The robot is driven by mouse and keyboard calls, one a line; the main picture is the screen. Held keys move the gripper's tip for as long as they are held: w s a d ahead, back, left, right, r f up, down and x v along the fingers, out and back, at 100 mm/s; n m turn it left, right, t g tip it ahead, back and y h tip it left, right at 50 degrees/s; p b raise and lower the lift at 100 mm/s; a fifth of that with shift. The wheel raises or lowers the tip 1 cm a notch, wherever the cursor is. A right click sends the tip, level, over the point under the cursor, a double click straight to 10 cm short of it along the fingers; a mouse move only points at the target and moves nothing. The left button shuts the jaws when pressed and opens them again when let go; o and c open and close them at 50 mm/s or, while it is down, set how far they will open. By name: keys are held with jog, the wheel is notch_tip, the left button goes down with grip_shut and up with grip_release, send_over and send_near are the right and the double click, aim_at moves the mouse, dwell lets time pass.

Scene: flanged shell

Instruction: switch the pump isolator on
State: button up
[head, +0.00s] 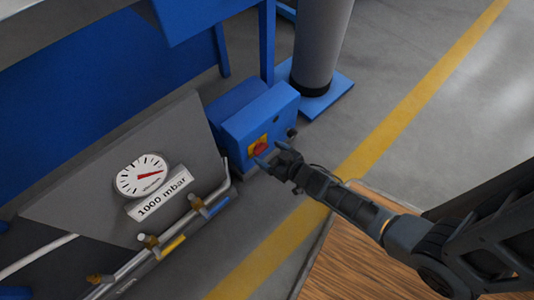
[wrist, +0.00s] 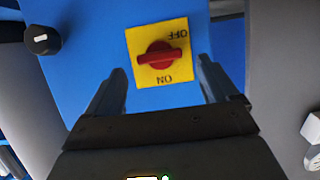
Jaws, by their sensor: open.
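The pump isolator is a red rotary handle (wrist: 160,59) on a yellow plate (wrist: 146,80) marked OFF and ON, which reads upside down in the wrist view. The handle's bar lies level across the plate in that view. In the head view the red handle (head: 259,148) shows on the front of a blue box (head: 240,126). My gripper (head: 267,157) is just in front of the box. In the wrist view my gripper (wrist: 160,88) is open, with one finger to each side of the plate and nothing between them. Whether the fingertips touch the box I cannot tell.
A black knob (wrist: 42,40) sits on the same blue face. A gauge (head: 142,175) and a "1000 mbar" sign (head: 160,193) are on a grey panel at left. Pipes with valves (head: 150,241) run below. A wooden top (head: 350,262) lies under my arm.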

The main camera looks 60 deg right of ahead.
aim_at(261, 149)
jog(key=shift+x, duration=1)
jog(key=c, duration=1.1)
